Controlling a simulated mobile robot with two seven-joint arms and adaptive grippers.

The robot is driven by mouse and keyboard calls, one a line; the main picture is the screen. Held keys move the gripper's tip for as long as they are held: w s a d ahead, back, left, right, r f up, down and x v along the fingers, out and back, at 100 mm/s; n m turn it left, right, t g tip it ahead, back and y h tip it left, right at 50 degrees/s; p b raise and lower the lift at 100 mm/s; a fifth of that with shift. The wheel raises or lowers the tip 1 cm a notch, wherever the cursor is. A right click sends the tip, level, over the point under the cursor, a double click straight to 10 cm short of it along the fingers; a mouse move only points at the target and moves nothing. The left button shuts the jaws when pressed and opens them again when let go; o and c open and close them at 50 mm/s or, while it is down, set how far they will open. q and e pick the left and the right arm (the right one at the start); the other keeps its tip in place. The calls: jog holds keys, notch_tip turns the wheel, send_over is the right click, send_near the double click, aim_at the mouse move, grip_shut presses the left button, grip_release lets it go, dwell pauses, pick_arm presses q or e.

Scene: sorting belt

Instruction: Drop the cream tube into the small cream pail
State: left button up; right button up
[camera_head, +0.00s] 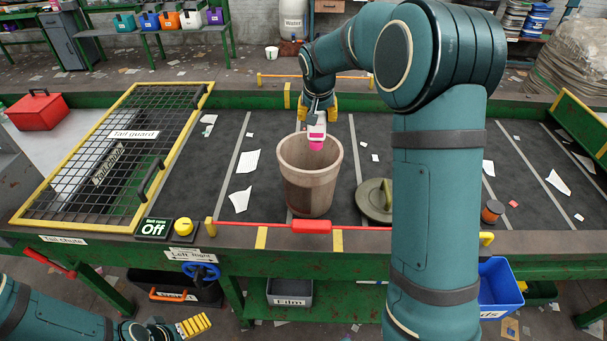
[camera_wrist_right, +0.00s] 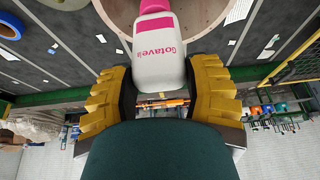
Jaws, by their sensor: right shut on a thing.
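The cream tube (camera_head: 317,130) is white with a pink cap pointing down; its printed side shows in the wrist view (camera_wrist_right: 158,68). My right gripper (camera_head: 318,108) is shut on its upper end, with a yellow-padded finger on each side in the wrist view (camera_wrist_right: 165,95). A beige-brown pail (camera_head: 307,190) stands upright and open on the belt. In the head view the cap overlaps the pail's far rim and mouth; its exact height above the rim is unclear. My left gripper (camera_head: 193,326) is low at the bottom left, away from the pail, its opening unclear.
A round olive lid (camera_head: 375,201) lies right of the pail. A red bar (camera_head: 311,227) runs along the belt's front edge. A yellow-framed mesh guard (camera_head: 125,150) covers the left end. Paper scraps lie on the belt. My right arm hides part of the belt.

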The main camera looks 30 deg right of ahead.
aim_at(317, 132)
jog(key=shift+s+f+b, duration=0.1)
jog(key=shift+f+b, duration=0.25)
jog(key=shift+f, duration=0.15)
notch_tip(317, 132, down, 5)
jog(key=b, duration=0.3)
jog(key=o, duration=1.2)
jog(key=shift+r, duration=0.1)
jog(key=shift+o, duration=0.2)
jog(key=shift+r, duration=0.1)
jog(key=v, duration=1.1)
jog(key=shift+s+r, duration=0.15)
jog(key=shift+r, duration=0.2)
jog(key=shift+a, duration=0.1)
